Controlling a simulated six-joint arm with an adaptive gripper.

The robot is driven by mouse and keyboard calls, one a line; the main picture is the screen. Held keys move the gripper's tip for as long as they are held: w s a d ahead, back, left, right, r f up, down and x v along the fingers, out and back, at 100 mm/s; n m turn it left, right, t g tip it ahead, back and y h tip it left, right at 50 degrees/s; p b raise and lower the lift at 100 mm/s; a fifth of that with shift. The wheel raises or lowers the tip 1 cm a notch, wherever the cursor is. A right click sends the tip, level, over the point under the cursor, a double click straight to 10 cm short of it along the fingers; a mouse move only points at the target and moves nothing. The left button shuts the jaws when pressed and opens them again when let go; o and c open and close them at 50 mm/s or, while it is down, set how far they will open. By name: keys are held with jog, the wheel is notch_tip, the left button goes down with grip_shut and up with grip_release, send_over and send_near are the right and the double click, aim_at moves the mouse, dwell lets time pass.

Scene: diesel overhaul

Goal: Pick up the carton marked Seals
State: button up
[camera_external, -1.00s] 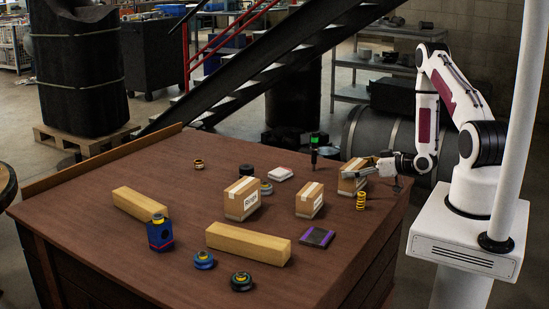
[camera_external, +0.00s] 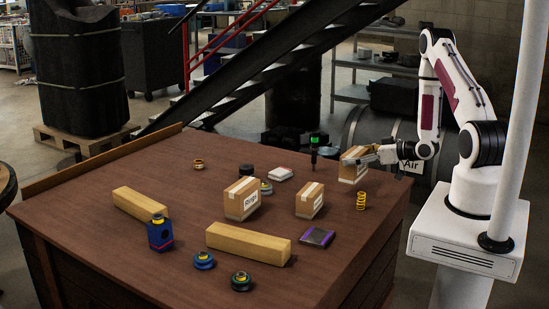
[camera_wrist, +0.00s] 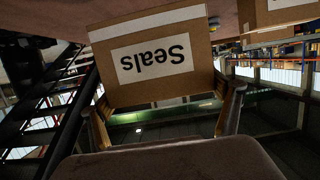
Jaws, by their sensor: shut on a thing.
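The carton marked Seals (camera_wrist: 153,55) is a brown cardboard box with a white label, and its lettering reads upside down in the wrist view. In the external view the carton (camera_external: 352,170) is at the far right corner of the table, appearing raised slightly above the top. My gripper (camera_external: 368,156) is shut on it, coming from the right. In the wrist view the two fingers of my gripper (camera_wrist: 165,112) reach to either side of the carton's lower part.
Two other cartons (camera_external: 241,199) (camera_external: 310,200) stand to the left. A yellow spring (camera_external: 361,201) stands just in front, and a dark green-topped tool (camera_external: 314,150) stands close to the left. Wooden blocks (camera_external: 248,243) and small parts lie farther left on the brown table (camera_external: 110,240).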

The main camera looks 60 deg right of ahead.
jog(key=shift+r, duration=2.65)
